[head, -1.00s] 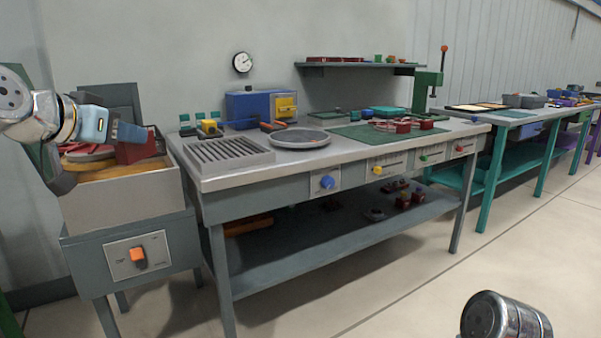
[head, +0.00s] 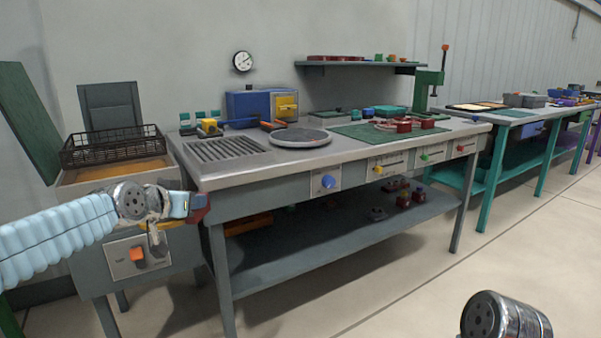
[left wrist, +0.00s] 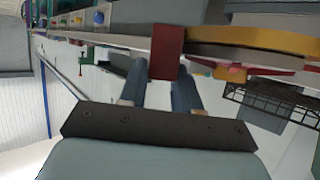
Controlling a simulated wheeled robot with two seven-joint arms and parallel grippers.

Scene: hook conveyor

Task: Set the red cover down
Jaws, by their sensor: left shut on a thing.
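My left gripper (head: 190,205) is in front of the grey fryer-like bin (head: 75,205), at about the height of its rim. It is shut on a dark red piece of the red cover (head: 201,212). In the left wrist view the red piece (left wrist: 166,52) stands between the two blue-grey fingers (left wrist: 160,92). Most of the cover is hidden behind my gripper and arm in the head view. I cannot tell whether it touches anything.
A black wire basket (head: 110,148) sits over the open bin, with orange content below it. A green panel (head: 28,110) leans at the left. The grey bench (head: 250,175) holds a slotted plate and a round disc (head: 300,138). The floor in front is clear.

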